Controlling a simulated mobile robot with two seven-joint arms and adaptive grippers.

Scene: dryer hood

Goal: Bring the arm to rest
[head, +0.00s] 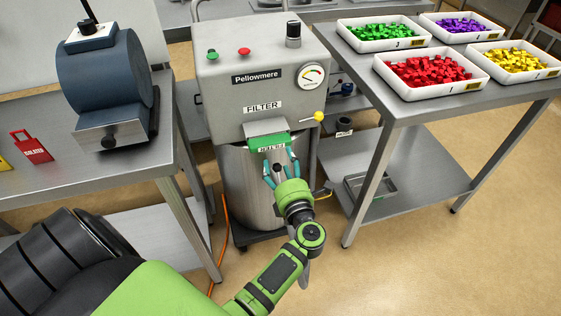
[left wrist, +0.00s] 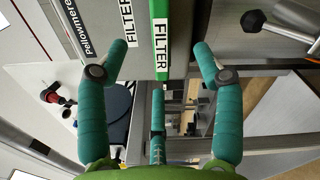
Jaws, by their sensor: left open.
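My left arm reaches in from the lower left of the head view. Its green gripper (head: 280,167) with teal fingers is open in front of the grey Pellowmere machine (head: 225,95). The green filter (head: 268,143) sits in the machine's slot, below a grey lip. In the left wrist view the filter (left wrist: 161,35) shows as a green edge labelled FILTER, between the spread fingers (left wrist: 160,62) and beyond them. The fingers are not closed on it; I cannot tell whether any finger touches it. My right gripper is not in view.
A steel table (head: 440,100) at right holds trays of coloured pieces. Another bench (head: 60,125) at left holds a dark blue drum machine (head: 105,75) and a red tag (head: 31,147). A yellow-knobbed lever (head: 318,117) juts beside the filter. An orange cable (head: 225,225) runs down the floor.

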